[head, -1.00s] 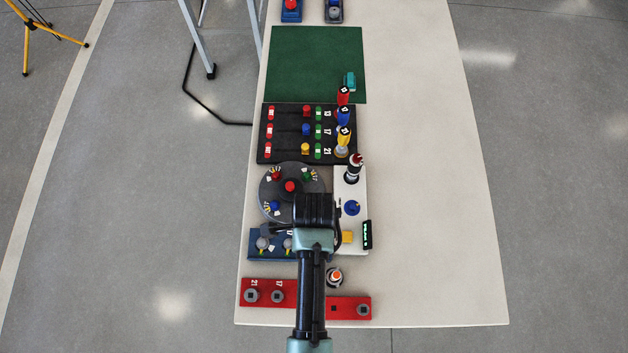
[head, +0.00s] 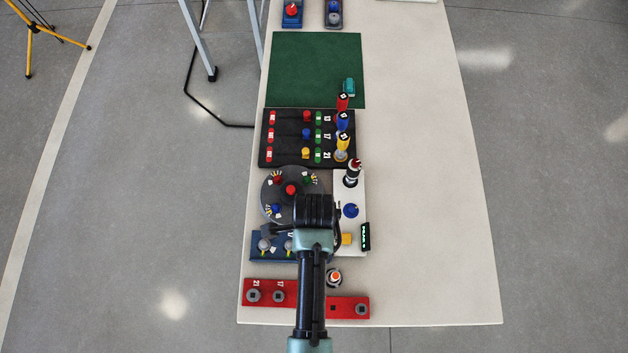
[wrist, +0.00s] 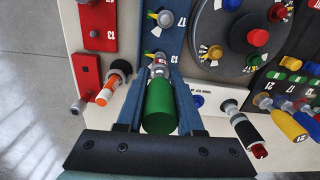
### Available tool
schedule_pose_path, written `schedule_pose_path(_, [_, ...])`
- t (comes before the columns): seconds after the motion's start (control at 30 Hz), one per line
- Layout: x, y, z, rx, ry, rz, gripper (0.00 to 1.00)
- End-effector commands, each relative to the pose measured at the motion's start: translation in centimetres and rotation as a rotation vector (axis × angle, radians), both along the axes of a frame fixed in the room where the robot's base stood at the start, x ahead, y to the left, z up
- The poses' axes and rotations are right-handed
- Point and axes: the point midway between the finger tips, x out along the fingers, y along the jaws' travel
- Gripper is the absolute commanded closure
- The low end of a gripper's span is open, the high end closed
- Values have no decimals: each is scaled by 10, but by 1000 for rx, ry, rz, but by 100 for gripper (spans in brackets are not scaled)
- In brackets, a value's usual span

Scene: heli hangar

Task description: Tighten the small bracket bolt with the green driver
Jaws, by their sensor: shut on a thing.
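The green driver (wrist: 160,105) is in my gripper (wrist: 159,82), its thick green handle between the two blue fingers in the wrist view. Its grey end points at the blue bracket block (wrist: 174,42), where a grey bolt-like part sits by the tip. I cannot tell whether the tip is seated on the bolt. Another grey bolt (wrist: 165,18) with a yellow mark shows farther along the block. In the head view my gripper (head: 315,210) is over the right part of the blue block (head: 257,254) and hides the driver and the bolt under it.
A red plate with sockets (head: 312,301) and an orange-topped driver (head: 334,277) are close to my arm. A round grey turntable (head: 268,190), a white tray (head: 343,185) with a black-and-red driver (head: 352,173), and a black rack (head: 285,150) are nearby. The table's right side (head: 430,200) is clear.

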Motion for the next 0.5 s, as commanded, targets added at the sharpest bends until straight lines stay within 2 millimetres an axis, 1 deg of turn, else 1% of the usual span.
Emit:
schedule_pose_path(0.2, [1, 0, 18, 0, -1, 0, 100])
schedule_pose_path(0.5, [1, 0, 39, 0, -2, 0, 100])
